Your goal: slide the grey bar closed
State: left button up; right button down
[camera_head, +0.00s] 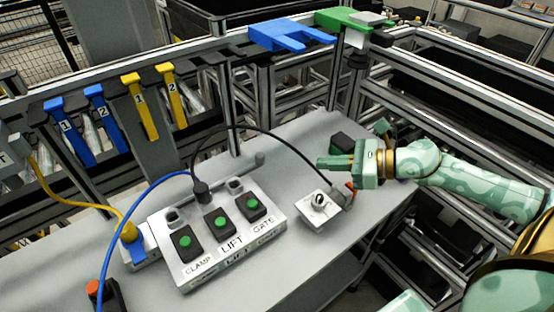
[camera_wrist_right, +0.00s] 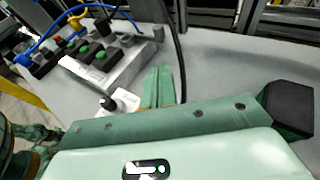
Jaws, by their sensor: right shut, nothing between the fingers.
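A short grey bar with a rounded end (camera_head: 250,163) lies behind the control box, on the grey table. A light grey piece (camera_head: 368,18) also sits on the green fixture (camera_head: 340,20) at the back rail; I cannot tell for sure which one is the task's bar. My right gripper (camera_head: 322,163) is over the right part of the table, fingers pointing left, to the right of the short bar and apart from it. Its fingers (camera_wrist_right: 158,88) are together and empty in the wrist view. My left gripper is out of view.
The control box (camera_head: 235,240) has CLAMP, LIFT and GATE buttons, with a black cable arching above it. A small key-switch box (camera_head: 318,208) stands below my right gripper. A black block (camera_head: 342,143) lies behind it. Blue and yellow numbered hooks (camera_head: 140,105) hang at the left.

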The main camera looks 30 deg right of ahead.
jog(key=b, duration=0.1)
send_near(264, 160)
jog(key=shift+w+f, duration=0.2)
jog(key=shift+f, duration=0.4)
jog(key=x, duration=0.3)
jog(key=p+x, duration=0.1)
jog(key=x, duration=0.1)
jog(key=shift+w+r, duration=0.1)
jog(key=shift+r, duration=0.35)
jog(key=shift+w+a+f, duration=0.15)
jog(key=shift+w+a, duration=0.2)
jog(key=shift+a, duration=0.05)
jog(key=a+p, duration=0.2)
jog(key=shift+s+r+p, duration=0.15)
jog(key=shift+r+p, duration=0.15)
jog(key=shift+r, duration=0.05)
jog(key=shift+a+f, duration=0.15)
jog(key=shift+a, duration=0.05)
jog(key=shift+s+f, duration=0.1)
jog(key=shift+f, duration=0.1)
